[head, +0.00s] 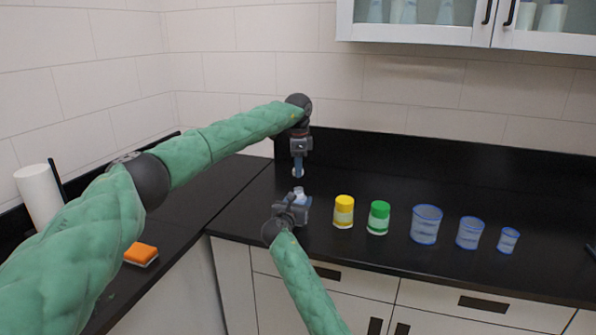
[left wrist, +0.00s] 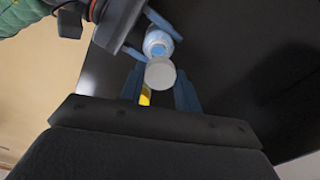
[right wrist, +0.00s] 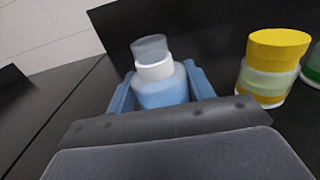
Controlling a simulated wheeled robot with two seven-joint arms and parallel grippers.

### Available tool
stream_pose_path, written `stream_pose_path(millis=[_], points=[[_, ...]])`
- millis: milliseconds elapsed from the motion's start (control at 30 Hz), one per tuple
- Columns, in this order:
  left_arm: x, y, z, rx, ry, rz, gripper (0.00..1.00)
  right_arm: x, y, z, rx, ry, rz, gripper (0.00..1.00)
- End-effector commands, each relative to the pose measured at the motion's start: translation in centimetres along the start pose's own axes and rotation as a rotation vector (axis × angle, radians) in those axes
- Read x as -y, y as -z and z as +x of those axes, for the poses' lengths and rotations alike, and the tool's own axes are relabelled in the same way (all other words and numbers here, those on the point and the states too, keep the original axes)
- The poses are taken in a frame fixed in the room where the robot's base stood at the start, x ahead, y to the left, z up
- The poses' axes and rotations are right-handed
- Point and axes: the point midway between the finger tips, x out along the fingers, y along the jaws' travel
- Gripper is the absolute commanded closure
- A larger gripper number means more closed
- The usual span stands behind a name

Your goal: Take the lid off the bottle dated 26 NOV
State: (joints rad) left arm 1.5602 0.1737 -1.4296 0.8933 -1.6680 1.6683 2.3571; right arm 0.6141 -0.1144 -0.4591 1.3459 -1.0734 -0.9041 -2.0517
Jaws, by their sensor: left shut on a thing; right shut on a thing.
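A bottle with a blue body and white shoulder (right wrist: 160,88) stands between the fingers of my right gripper (right wrist: 160,85), which is shut on it. Its narrow greyish neck (right wrist: 150,48) shows with no lid on it. In the head view my right gripper (head: 298,202) is low over the counter. My left gripper (head: 298,168) is above it, shut on a white round lid (left wrist: 160,73). The lid is apart from the bottle, whose open top (left wrist: 157,44) shows in the left wrist view. No date is readable on the bottle.
To the right stand a yellow-lidded jar (head: 344,212), a green-lidded jar (head: 378,218) and blue-rimmed clear beakers (head: 426,225). An orange sponge (head: 141,254) and a paper roll (head: 40,196) are on the left counter. The counter (head: 400,170) behind the jars is clear.

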Motion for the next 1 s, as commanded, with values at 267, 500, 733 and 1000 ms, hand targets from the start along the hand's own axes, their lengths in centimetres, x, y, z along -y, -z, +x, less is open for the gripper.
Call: stream_pose_path(millis=[267, 500, 733, 1000], points=[[0.0, 0.0, 0.0, 0.000, 0.000, 0.000, 0.95, 0.0, 0.0, 0.0, 0.000, 0.000, 0.000, 0.22], [0.0, 0.0, 0.1, 0.000, 0.000, 0.000, 0.95, 0.0, 0.1, -0.2, 0.000, 0.000, 0.000, 0.22], [0.0, 0.0, 0.6, 0.000, 0.000, 0.000, 0.95, 0.0, 0.3, -2.8, 0.000, -0.001, 0.002, 0.22], [0.0, 0.0, 1.5, 0.000, 0.000, 0.000, 0.95, 0.0, 0.3, -8.0, -0.001, -0.001, 0.002, 0.22]])
